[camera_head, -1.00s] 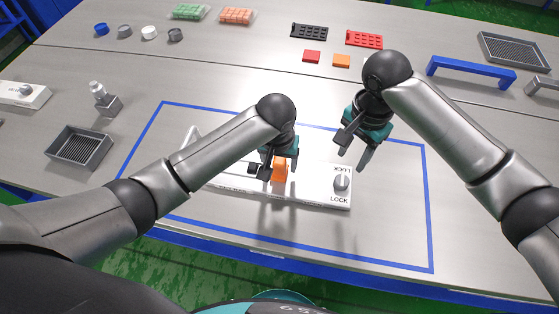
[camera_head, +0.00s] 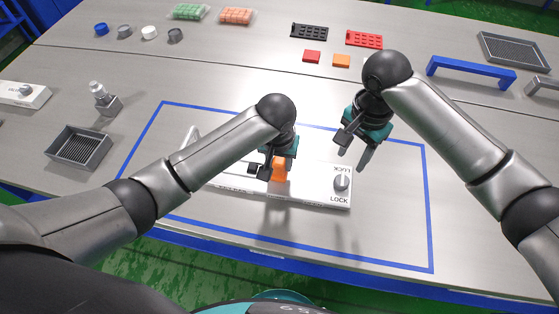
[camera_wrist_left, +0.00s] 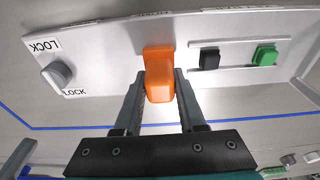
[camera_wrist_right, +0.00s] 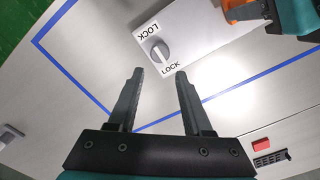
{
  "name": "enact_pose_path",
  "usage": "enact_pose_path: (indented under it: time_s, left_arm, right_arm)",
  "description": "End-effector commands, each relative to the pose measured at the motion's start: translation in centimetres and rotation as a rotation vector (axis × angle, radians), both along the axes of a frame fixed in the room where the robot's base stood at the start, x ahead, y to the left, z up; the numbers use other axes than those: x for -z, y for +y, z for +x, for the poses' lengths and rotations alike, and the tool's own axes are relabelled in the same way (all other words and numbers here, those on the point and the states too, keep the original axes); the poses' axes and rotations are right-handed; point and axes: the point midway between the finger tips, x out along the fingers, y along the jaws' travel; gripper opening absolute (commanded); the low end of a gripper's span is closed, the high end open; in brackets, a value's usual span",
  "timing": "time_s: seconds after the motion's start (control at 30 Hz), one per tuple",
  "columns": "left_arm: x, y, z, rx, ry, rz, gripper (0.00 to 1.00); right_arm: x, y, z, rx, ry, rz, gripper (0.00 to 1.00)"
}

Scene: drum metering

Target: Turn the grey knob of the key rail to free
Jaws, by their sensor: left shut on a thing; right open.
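The key rail (camera_head: 315,186) is a long white bar lying inside the blue-outlined area. Its grey knob (camera_head: 342,182) sits at the right end, with two labels beside it that read LOCK; the knob also shows in the left wrist view (camera_wrist_left: 57,74) and right wrist view (camera_wrist_right: 160,53). My left gripper (camera_wrist_left: 160,88) is shut on an orange key (camera_wrist_left: 159,75) on the rail. Black (camera_wrist_left: 209,59) and green (camera_wrist_left: 264,56) pieces sit along the rail beside it. My right gripper (camera_wrist_right: 158,80) is open and empty, above and to the right of the knob, not touching it.
A dark grey tray (camera_head: 80,147) and a small bottle-like part (camera_head: 100,95) stand left of the blue outline (camera_head: 428,205). A blue bridge-shaped handle (camera_head: 470,72) lies at the back right. The right part of the outlined area is clear.

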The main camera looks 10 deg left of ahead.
Motion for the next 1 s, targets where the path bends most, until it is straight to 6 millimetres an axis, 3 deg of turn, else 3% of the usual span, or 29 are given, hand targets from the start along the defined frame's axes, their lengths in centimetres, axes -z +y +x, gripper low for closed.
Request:
enact_pose_path:
  time_s: [0.5,0.77,1.0]
  left_arm:
    - [-0.06,0.00,0.04,0.000,-0.001,0.000,0.00]
    - [-0.06,0.00,0.05,0.000,-0.001,0.000,0.00]
    - [-0.06,0.00,0.05,0.000,-0.001,0.000,0.00]
  right_arm:
    - [-0.01,0.00,0.00,0.000,0.000,0.000,0.50]
    - [-0.01,0.00,0.00,-0.002,0.000,0.000,0.76]
    - [-0.07,0.19,-0.21,-0.134,0.002,0.037,0.76]
